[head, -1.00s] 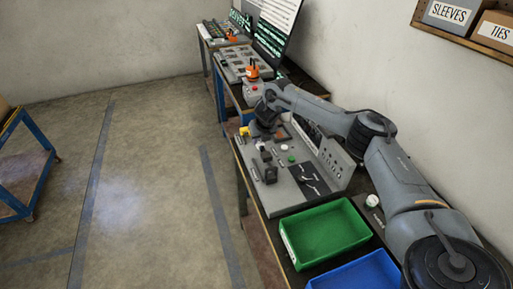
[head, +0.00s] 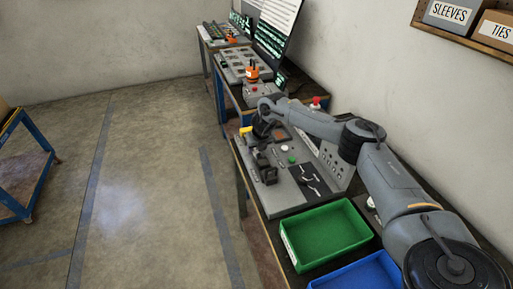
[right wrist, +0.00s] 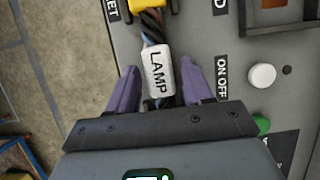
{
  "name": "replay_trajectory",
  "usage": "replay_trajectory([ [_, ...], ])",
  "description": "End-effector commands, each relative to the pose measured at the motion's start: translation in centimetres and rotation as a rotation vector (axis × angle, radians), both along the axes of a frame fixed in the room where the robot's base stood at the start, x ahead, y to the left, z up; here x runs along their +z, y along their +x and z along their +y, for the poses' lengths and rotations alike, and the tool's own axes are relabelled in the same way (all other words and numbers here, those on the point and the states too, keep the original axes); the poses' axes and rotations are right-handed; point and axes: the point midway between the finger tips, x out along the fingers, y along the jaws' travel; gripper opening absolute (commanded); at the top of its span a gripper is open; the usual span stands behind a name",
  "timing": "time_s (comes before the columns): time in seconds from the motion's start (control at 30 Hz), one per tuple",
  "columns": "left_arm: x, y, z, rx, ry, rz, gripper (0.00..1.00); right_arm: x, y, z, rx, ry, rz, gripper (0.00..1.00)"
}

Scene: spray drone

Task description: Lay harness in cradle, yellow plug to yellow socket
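The harness (right wrist: 158,72), a dark twisted cable with a white LAMP label, lies between the fingers of my right gripper (right wrist: 160,90) in the right wrist view. Both purple fingers stand apart with gaps to the label, so the gripper is open around it. A yellow block (right wrist: 148,5) at the cable's end is cut off by the top edge; I cannot tell plug from socket there. In the head view, yellow shows (head: 245,131) at the grey panel's left edge, beside my right gripper (head: 262,140). The cradle is not clearly visible. My left gripper is not in view.
The grey panel (head: 283,202) has a white button (right wrist: 262,75) and a green button (right wrist: 262,125) right of the gripper. A green bin (head: 325,235) and a blue bin (head: 360,272) stand nearer. An orange-topped device (head: 252,72) stands beyond.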

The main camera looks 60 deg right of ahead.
Motion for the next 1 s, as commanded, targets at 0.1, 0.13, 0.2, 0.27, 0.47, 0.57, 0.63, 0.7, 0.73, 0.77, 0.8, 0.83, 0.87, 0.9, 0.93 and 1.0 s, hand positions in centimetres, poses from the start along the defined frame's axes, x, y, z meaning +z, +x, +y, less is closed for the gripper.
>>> replay_trajectory([
  [0.1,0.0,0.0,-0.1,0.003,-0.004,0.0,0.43,0.1,0.0,0.0,0.0,0.0,-0.001,0.61],
  [0.13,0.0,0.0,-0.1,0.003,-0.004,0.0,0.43,0.1,0.0,0.0,0.0,0.0,-0.001,0.61],
  [0.2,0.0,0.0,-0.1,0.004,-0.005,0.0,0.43,0.1,0.0,0.0,-0.001,0.0,-0.002,0.61],
  [0.27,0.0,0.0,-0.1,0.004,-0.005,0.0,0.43,0.1,0.0,0.0,-0.001,0.0,-0.002,0.61],
  [0.47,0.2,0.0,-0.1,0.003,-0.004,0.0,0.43,0.8,-0.1,0.1,-0.001,0.0,-0.002,0.61],
  [0.57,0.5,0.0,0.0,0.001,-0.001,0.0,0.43,1.8,-0.4,0.4,0.001,0.0,-0.003,0.61],
  [0.63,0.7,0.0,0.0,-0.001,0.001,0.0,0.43,2.9,-0.7,0.6,0.001,-0.001,-0.004,0.61],
  [0.7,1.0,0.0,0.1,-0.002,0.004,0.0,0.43,4.0,-1.1,0.9,0.001,0.0,-0.004,0.61],
  [0.73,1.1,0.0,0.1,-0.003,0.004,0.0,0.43,4.5,-1.3,1.1,0.002,0.0,-0.004,0.61],
  [0.77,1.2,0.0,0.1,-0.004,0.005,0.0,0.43,5.1,-1.4,1.1,0.002,-0.001,-0.005,0.61],
  [0.8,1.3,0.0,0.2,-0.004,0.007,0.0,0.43,5.8,-1.7,1.3,0.001,0.0,-0.003,0.61],
  [0.83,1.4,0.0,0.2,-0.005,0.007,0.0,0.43,6.3,-1.8,1.5,0.001,-0.001,-0.004,0.61],
  [0.87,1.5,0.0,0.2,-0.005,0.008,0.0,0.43,6.8,-2.0,1.6,0.002,-0.001,-0.005,0.61],
  [0.9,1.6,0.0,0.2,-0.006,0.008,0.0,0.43,7.4,-2.2,1.8,0.001,-0.001,-0.004,0.61],
  [0.93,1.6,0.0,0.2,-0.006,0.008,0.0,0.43,7.9,-2.3,1.9,0.001,0.0,-0.005,0.61],
  [1.0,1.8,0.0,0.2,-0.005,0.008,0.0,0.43,8.9,-2.6,2.2,0.001,0.0,-0.005,0.61],
])
